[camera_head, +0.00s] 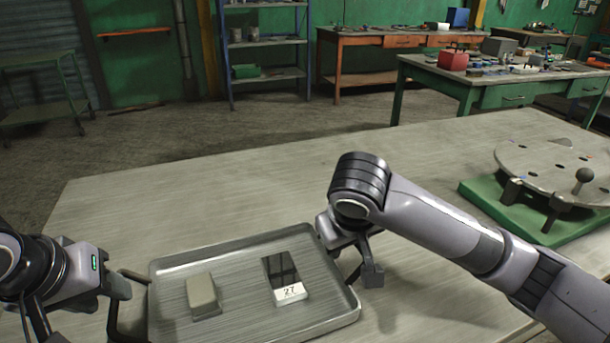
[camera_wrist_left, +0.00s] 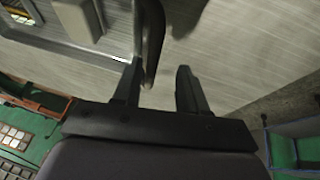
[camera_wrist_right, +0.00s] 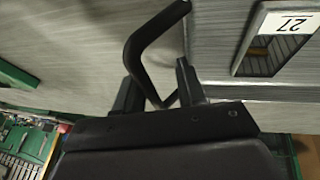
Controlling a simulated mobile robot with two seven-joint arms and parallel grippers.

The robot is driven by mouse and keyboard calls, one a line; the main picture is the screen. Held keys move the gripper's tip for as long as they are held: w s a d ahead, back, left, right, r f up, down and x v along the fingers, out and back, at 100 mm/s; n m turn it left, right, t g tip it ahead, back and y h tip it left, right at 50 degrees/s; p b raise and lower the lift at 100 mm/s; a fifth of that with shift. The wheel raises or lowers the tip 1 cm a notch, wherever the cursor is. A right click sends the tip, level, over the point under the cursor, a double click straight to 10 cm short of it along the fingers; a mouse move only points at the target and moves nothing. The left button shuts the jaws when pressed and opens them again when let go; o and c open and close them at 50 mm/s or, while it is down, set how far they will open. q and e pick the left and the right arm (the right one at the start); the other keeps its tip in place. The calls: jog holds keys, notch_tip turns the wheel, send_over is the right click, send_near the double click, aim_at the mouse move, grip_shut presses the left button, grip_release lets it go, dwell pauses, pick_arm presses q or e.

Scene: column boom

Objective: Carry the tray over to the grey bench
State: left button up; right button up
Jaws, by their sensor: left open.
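The grey metal tray (camera_head: 240,318) lies on a pale grey tabletop (camera_head: 200,192). It carries a beige block (camera_head: 202,295) and a dark flat piece with a white label reading 27 (camera_head: 285,278). My left gripper (camera_head: 92,308) is open at the tray's left handle (camera_head: 113,315). In the left wrist view the handle's dark bar (camera_wrist_left: 152,45) stands between its fingers. My right gripper (camera_head: 350,255) is at the right handle, which shows in the right wrist view (camera_wrist_right: 140,62). Its fingers (camera_wrist_right: 160,85) are apart, with the handle between them. I cannot tell which surface is the grey bench.
A round plate on a green base (camera_head: 495,208) stands on the tabletop at the right. Behind are a green workbench (camera_head: 480,92) with a red box and tools, a brown workbench (camera_head: 370,40), blue shelves (camera_head: 265,43) and a green cart (camera_head: 40,110). The tabletop behind the tray is clear.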

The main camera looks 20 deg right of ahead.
jog(key=shift+s+d+r, duration=0.1)
jog(key=shift+s+r, duration=0.25)
jog(key=shift+r, duration=0.45)
pick_arm(q)
jog(key=d+v, duration=0.1)
jog(key=v, duration=0.7)
jog(key=shift+t, duration=0.3)
pick_arm(e)
jog(key=v, duration=1)
jog(key=shift+s+a+r, duration=0.2)
jog(key=shift+s+r, duration=0.05)
jog(key=shift+s, duration=0.05)
pick_arm(q)
jog(key=shift+w+a+r, duration=0.1)
jog(key=shift+r+p, duration=0.15)
jog(key=shift+p, duration=0.2)
pick_arm(e)
jog(key=shift+r, duration=0.1)
